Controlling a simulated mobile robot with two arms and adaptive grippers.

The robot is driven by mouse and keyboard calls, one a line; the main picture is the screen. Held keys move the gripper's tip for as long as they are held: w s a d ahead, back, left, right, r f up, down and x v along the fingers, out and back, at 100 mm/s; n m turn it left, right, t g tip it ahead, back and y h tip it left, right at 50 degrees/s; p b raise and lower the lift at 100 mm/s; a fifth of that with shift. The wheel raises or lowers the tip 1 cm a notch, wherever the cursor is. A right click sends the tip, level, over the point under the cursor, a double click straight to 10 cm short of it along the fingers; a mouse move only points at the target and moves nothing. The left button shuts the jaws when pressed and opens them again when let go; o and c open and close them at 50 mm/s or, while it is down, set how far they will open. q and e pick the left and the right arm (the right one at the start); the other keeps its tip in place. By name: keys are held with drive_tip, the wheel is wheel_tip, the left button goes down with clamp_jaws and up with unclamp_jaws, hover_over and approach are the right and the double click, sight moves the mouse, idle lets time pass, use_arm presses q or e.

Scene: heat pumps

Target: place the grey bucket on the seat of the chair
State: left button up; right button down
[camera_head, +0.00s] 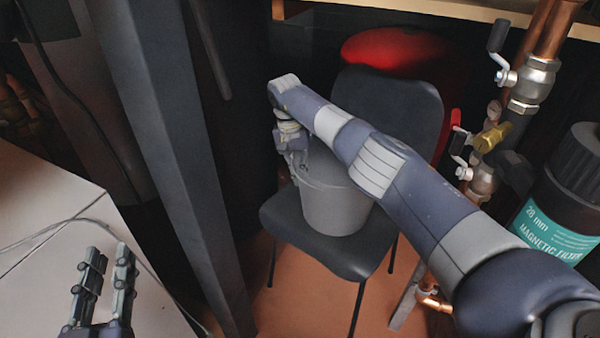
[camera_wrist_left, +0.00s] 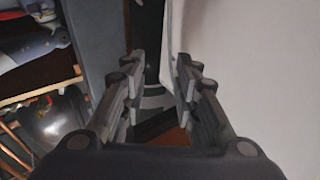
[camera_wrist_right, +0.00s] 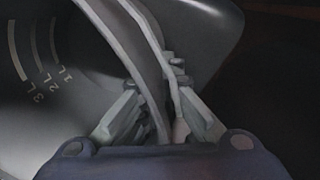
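The grey bucket (camera_head: 334,207) is upright at the seat of the dark chair (camera_head: 350,262). Its base appears to rest on the seat, though a small gap cannot be ruled out. My right gripper (camera_head: 296,166) is at the bucket's rim. In the right wrist view, my right gripper (camera_wrist_right: 160,100) has one finger inside and one outside the bucket's wall (camera_wrist_right: 85,60), closed on the rim beside the wire handle. The right arm hides part of the bucket's top. My left gripper (camera_head: 106,258) is open and empty at lower left, away from the bucket.
A white box-like surface (camera_head: 40,200) lies at left, beside a grey upright post (camera_head: 180,150). Copper pipes with valves (camera_head: 530,85) and a black magnetic filter (camera_head: 570,190) stand right of the chair. A red rounded object (camera_head: 390,45) is behind the backrest.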

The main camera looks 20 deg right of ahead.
drive_tip(key=shift+f, duration=0.1)
idle(0.3)
drive_tip(key=c, duration=1.7)
unclamp_jaws()
drive_tip(key=r, duration=0.4)
drive_tip(key=a+r, duration=0.1)
drive_tip(key=r, duration=0.3)
drive_tip(key=w+r, duration=0.1)
drive_tip(key=r, duration=0.2)
drive_tip(key=shift+a+r, duration=0.2)
drive_tip(key=shift+r, duration=0.2)
